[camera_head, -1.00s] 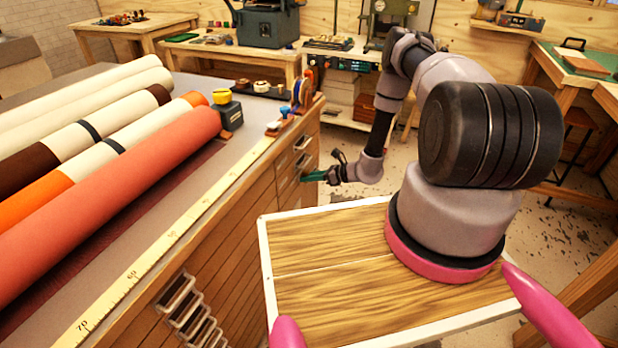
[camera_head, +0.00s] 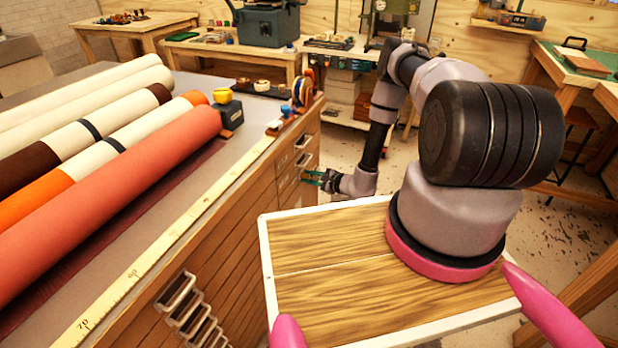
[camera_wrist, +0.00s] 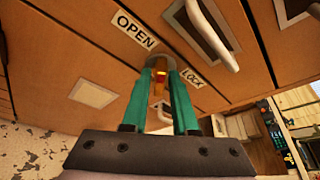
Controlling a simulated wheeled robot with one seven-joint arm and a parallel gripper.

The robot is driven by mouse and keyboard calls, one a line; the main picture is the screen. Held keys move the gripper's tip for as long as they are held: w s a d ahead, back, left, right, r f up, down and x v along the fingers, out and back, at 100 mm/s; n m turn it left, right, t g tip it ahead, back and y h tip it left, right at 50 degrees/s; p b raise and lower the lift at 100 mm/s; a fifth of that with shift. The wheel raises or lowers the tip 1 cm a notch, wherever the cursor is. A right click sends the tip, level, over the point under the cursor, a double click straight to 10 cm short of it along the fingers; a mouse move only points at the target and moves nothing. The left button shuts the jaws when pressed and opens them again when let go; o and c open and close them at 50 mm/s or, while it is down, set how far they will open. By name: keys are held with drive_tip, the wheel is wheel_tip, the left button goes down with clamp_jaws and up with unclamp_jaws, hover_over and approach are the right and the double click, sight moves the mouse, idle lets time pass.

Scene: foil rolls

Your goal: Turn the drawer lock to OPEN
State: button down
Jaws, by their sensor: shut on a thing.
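The drawer lock (camera_wrist: 159,82) shows in the wrist view as a small brass-orange piece between my fingertips, under a round grey part. The OPEN label (camera_wrist: 135,29) is up and to the left of it, and the LOCK label (camera_wrist: 193,79) is to its right. My gripper (camera_wrist: 160,72) has green fingers closed on the lock piece, which they partly hide, so I cannot tell exactly which way it points. In the head view my gripper (camera_head: 313,177) reaches the far end of the drawer cabinet's front (camera_head: 215,235); the lock is too small to make out there.
A drawer pull (camera_wrist: 213,35) and label frame are close to my fingers. Foil rolls (camera_head: 120,185) lie on the cabinet top beside a yellow-topped device (camera_head: 225,104). More pulls (camera_head: 180,300) stick out from the cabinet's near front.

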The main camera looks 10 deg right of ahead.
drive_tip(key=shift+s+n, duration=0.1)
drive_tip(key=shift+n, duration=0.4)
drive_tip(key=c, duration=0.9)
unclamp_jaws()
drive_tip(key=shift+o, duration=0.2)
drive_tip(key=v, duration=1)
drive_tip(key=shift+s+d, duration=0.2)
drive_tip(key=shift+s, duration=0.15)
